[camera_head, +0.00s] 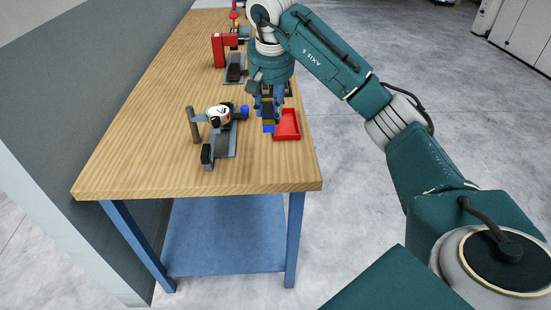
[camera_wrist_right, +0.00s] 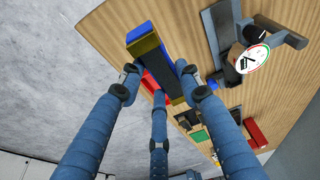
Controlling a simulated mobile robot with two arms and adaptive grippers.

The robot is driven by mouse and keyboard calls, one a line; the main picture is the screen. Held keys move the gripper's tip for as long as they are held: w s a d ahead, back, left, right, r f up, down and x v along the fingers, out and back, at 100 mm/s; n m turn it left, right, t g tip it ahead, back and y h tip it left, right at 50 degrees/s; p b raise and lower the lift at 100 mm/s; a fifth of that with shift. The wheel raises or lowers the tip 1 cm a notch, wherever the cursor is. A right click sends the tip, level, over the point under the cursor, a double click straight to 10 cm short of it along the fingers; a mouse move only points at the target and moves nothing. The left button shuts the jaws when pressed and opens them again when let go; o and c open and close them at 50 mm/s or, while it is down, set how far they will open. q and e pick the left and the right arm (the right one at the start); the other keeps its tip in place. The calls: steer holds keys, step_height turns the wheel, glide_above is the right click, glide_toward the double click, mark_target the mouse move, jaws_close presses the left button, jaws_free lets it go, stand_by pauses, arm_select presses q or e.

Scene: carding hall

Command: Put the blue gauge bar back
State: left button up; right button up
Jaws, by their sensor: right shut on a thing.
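My right gripper (camera_head: 267,104) is shut on the blue gauge bar (camera_head: 268,128), which points down beside the red tray (camera_head: 291,134). In the right wrist view the bar (camera_wrist_right: 149,42) shows a blue end, a yellow band and a dark length between the fingers (camera_wrist_right: 160,76). The head view does not make clear whether the bar touches the table. The red tray shows partly behind the fingers in the wrist view (camera_wrist_right: 150,82). My left gripper is in neither view.
A dial gauge (camera_head: 218,115) on a grey stand (camera_head: 225,143) is left of the gripper on the wooden table (camera_head: 190,178). A red block-shaped device (camera_head: 218,50) stands farther back. The table's near end is clear. The table's right edge runs close by the tray.

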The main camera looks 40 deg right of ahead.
step_height(320, 180, down, 12)
steer(key=shift+d+r+p, duration=0.1)
steer(key=shift+p, duration=0.55)
step_height(320, 180, down, 3)
steer(key=shift+f, duration=0.15)
steer(key=shift+f+p, duration=0.3)
steer(key=shift+f, duration=0.15)
steer(key=o, duration=1.1)
steer(key=shift+c, duration=0.2)
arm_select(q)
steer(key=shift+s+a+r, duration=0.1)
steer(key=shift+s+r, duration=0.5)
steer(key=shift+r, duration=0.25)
arm_select(e)
steer(key=shift+o, duration=1.2)
